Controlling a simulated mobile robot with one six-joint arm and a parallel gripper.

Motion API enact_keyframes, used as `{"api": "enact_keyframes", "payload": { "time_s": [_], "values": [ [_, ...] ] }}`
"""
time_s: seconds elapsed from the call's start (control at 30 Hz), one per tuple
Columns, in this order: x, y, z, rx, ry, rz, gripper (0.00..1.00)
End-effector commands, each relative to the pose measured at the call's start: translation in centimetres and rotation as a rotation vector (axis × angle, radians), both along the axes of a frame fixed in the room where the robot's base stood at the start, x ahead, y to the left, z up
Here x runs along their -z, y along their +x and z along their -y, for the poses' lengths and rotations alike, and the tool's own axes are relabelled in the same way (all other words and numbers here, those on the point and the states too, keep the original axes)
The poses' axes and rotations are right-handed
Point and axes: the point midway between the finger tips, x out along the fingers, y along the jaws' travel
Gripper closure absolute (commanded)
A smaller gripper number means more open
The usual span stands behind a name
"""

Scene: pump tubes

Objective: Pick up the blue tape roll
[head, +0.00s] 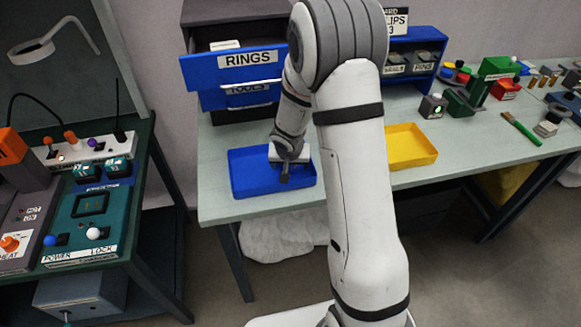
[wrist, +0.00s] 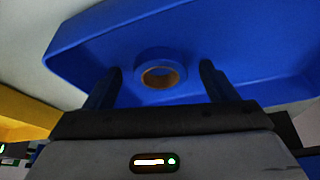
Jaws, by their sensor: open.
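The blue tape roll (wrist: 160,70) lies in the blue tray (wrist: 75,45), seen in the wrist view with its brown core showing. My gripper (wrist: 163,80) is open, with one finger on each side of the roll in the picture. I cannot tell whether the fingertips are at the roll's height. In the head view my gripper (head: 284,178) is over the blue tray (head: 240,187) on the pale green table. The roll cannot be made out there.
A yellow tray (head: 412,148) stands to the right, behind my arm. The drawer unit (head: 233,66) has its RINGS drawer pulled out behind the blue tray. A blue bin rack (head: 412,66) and several small parts stand farther right. A control bench (head: 90,225) is at the left.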

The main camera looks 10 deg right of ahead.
Motion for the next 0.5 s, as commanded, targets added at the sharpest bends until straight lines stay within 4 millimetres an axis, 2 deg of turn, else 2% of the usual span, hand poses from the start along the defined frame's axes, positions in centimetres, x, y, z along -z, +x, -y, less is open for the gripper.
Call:
{"api": "enact_keyframes", "payload": {
  "time_s": [0.17,0.5],
  "values": [
    [-0.07,0.01,-0.02,0.000,0.000,0.001,0.22],
    [-0.09,-0.01,-0.05,-0.001,0.000,0.000,0.50]
  ]
}}
